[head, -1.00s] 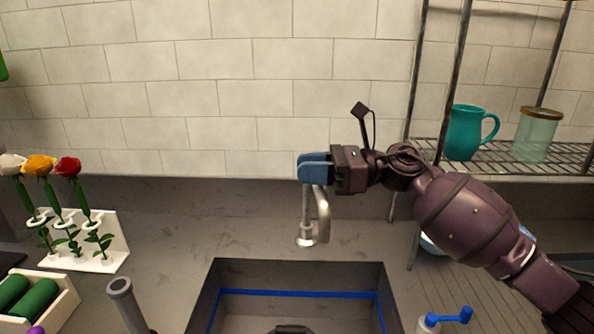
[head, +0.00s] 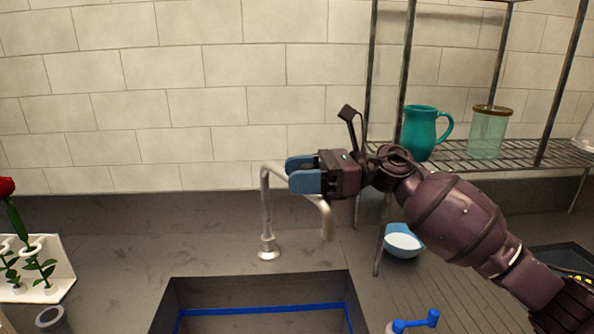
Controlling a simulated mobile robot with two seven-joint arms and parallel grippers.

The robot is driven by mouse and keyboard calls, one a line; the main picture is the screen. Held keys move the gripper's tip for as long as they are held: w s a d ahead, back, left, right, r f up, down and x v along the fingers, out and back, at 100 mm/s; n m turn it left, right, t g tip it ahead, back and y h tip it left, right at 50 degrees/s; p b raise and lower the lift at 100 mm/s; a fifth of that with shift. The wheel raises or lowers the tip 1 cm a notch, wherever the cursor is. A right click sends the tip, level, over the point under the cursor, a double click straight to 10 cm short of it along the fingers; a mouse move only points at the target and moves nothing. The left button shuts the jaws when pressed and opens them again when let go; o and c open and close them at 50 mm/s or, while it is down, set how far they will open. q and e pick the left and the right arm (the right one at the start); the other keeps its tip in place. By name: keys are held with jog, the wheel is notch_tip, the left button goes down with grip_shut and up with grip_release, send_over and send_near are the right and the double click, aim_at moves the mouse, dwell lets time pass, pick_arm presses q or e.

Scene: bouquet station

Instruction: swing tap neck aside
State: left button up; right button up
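The silver tap (head: 265,210) rises from the counter behind the sink. Its curved neck (head: 318,201) points right and toward me, with the spout end hanging down near the sink's back right corner. My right gripper (head: 292,172) comes in from the right at neck height. Its two blue fingers lie close together and look shut. They hide the middle of the neck and lie against it or just in front of it; contact is not clear. My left gripper is not in view.
The sink (head: 262,292) with a blue line inside lies in front. A blue-handled bottle (head: 415,322) stands front right, a blue-and-white bowl (head: 402,242) at right. The wire rack (head: 461,153) holds a teal pitcher (head: 419,133) and glass jar (head: 488,133). A flower stand (head: 50,270) is left.

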jog(key=shift+w+r, duration=0.1)
jog(key=d, duration=0.7)
jog(key=shift+w+d+b, duration=0.2)
jog(key=shift+b, duration=0.25)
jog(key=shift+c, duration=0.5)
